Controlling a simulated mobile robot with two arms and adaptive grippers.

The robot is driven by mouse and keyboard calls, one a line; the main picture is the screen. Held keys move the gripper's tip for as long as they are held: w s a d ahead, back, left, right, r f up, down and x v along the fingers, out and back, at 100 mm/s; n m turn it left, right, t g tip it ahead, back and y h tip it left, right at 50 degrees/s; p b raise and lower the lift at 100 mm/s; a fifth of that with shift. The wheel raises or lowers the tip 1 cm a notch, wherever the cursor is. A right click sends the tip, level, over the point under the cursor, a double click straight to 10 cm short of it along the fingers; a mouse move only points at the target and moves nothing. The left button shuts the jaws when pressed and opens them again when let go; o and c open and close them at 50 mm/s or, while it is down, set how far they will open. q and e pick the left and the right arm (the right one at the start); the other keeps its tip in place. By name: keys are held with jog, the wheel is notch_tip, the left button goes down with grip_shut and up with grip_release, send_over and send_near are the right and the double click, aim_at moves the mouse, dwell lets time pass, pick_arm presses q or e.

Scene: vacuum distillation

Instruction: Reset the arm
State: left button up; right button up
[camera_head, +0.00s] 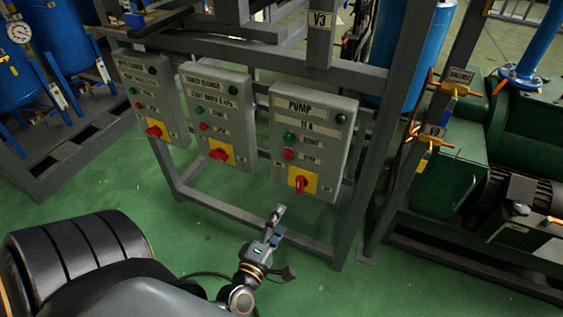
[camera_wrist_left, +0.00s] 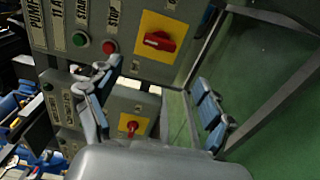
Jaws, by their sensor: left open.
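My left gripper (camera_head: 275,224) is in the lower middle of the head view, in front of and below the pump box. In the left wrist view its two blue-padded fingers (camera_wrist_left: 152,108) stand wide apart with nothing between them. The grey pump control box (camera_head: 313,142) has green and red buttons and a red rotary switch (camera_head: 300,184) on a yellow plate. That switch also shows in the left wrist view (camera_wrist_left: 160,41), beyond the fingers and apart from them. My right gripper is in neither view.
Two more control boxes (camera_head: 222,120) (camera_head: 153,98) hang on the grey metal frame (camera_head: 344,222) to the left. Green machinery (camera_head: 520,140) stands at the right and blue tanks (camera_head: 66,38) at the upper left. The green floor (camera_head: 190,235) in front is clear.

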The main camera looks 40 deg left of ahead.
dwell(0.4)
pick_arm(q)
jog(key=s+d+f+m+g+h, duration=0.35)
jog(key=d+f+m, duration=0.25)
jog(key=f+m, duration=0.3)
jog(key=s+d+f+m+g+h, duration=0.25)
jog(key=d+f+m+g, duration=0.35)
jog(key=f, duration=0.6)
jog(key=s+a+f+m+g+y, duration=0.25)
jog(key=s+f+m+g, duration=0.45)
jog(key=s, duration=0.4)
jog(key=s+a+m+p, duration=0.1)
jog(key=s+a+p, duration=0.2)
jog(key=s+p, duration=1.2)
jog(key=shift+s+a+h, duration=0.2)
jog(key=shift+h, duration=0.25)
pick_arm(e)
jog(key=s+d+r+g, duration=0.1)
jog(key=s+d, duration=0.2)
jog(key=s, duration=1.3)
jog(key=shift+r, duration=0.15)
pick_arm(q)
jog(key=shift+r, duration=0.1)
